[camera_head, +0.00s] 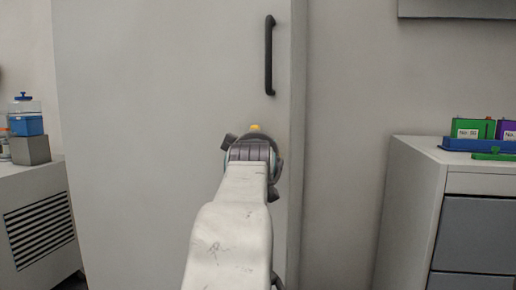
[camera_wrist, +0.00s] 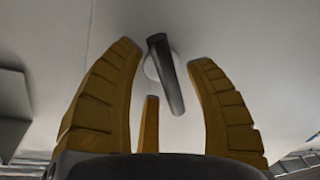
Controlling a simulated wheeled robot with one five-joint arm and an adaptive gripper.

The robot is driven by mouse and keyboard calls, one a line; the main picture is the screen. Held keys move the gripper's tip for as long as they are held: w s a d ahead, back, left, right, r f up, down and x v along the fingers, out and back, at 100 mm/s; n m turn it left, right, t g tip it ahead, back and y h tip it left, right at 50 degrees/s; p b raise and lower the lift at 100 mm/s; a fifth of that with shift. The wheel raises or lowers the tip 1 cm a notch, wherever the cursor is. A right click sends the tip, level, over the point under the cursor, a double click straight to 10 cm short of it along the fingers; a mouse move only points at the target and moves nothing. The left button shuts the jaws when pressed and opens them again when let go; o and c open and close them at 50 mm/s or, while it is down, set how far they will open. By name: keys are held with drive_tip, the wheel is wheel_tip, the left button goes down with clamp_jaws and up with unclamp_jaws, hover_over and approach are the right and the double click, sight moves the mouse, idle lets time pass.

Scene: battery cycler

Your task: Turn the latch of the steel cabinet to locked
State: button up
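The steel cabinet (camera_head: 150,120) is a tall, light grey body with a black vertical bar handle (camera_head: 269,55) near its right edge. In the wrist view the latch (camera_wrist: 166,76) is a dark grey lever on a round pale base, slightly tilted from upright, its lower end to the right. My gripper (camera_wrist: 166,55) is open, its yellow fingers on either side of the latch with visible gaps. I cannot tell how deep the lever sits between them. In the head view my arm hides the latch; a bit of yellow finger (camera_head: 255,127) shows above my wrist.
At right, a grey drawer unit (camera_head: 420,165) carries a blue tray (camera_head: 480,145) with green and purple labelled boxes. At left, a low vented cabinet (camera_head: 35,185) holds a grey block (camera_head: 30,150) and a blue-filled jar (camera_head: 25,120). Bare wall lies between the cabinet and drawers.

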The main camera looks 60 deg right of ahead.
drive_tip(key=shift+a, duration=0.15)
drive_tip(key=v, duration=1.1)
drive_tip(key=shift+s+a, duration=0.15)
drive_tip(key=shift+a, duration=0.2)
drive_tip(key=shift+o, duration=0.2)
